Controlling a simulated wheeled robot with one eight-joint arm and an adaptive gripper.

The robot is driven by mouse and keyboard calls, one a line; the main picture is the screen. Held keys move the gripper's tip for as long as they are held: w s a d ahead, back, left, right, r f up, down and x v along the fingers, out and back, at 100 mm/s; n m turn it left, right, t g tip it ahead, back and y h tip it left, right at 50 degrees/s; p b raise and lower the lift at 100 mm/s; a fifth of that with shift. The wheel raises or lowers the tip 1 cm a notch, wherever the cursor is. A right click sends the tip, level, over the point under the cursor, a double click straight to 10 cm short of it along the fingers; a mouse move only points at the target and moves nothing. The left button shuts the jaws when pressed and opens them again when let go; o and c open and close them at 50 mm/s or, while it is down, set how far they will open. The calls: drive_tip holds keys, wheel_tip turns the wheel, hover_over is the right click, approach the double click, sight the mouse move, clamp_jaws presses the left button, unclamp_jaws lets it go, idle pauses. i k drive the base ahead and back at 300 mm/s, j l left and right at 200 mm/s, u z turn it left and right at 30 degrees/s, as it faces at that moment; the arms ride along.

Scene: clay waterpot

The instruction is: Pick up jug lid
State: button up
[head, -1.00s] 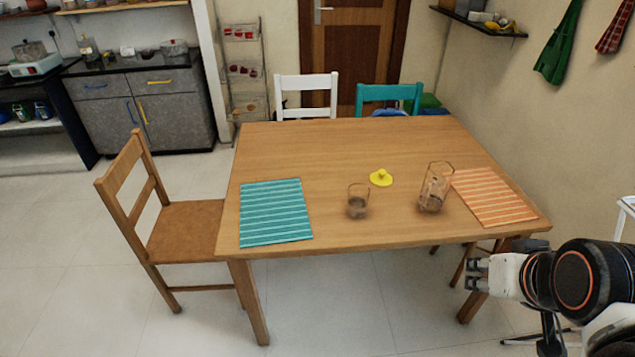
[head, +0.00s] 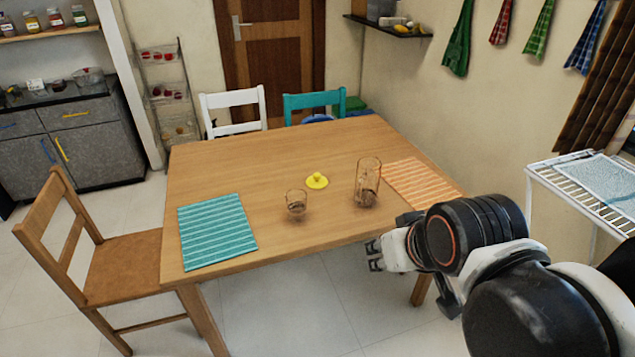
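The jug lid (head: 317,181) is yellow and round with a small knob on top. It lies on the wooden table (head: 270,150), knob up, behind and between a short glass (head: 296,204) and a tall glass jug (head: 367,183). My gripper (head: 374,256) is in front of the table's near edge, to the right of and nearer than the lid, apart from it. Its two fingers stand apart with a gap between them, and nothing shows in it.
A teal striped mat (head: 216,230) lies at the table's left and an orange striped mat (head: 422,182) at its right. A wooden chair (head: 110,265) stands at the left. A white rack (head: 580,190) stands at the right. The table's back half is clear.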

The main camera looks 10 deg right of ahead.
sight(316, 181)
drive_tip(key=i+l+z, duration=0.15)
drive_tip(key=i+z, duration=0.65)
drive_tip(key=i, duration=0.2)
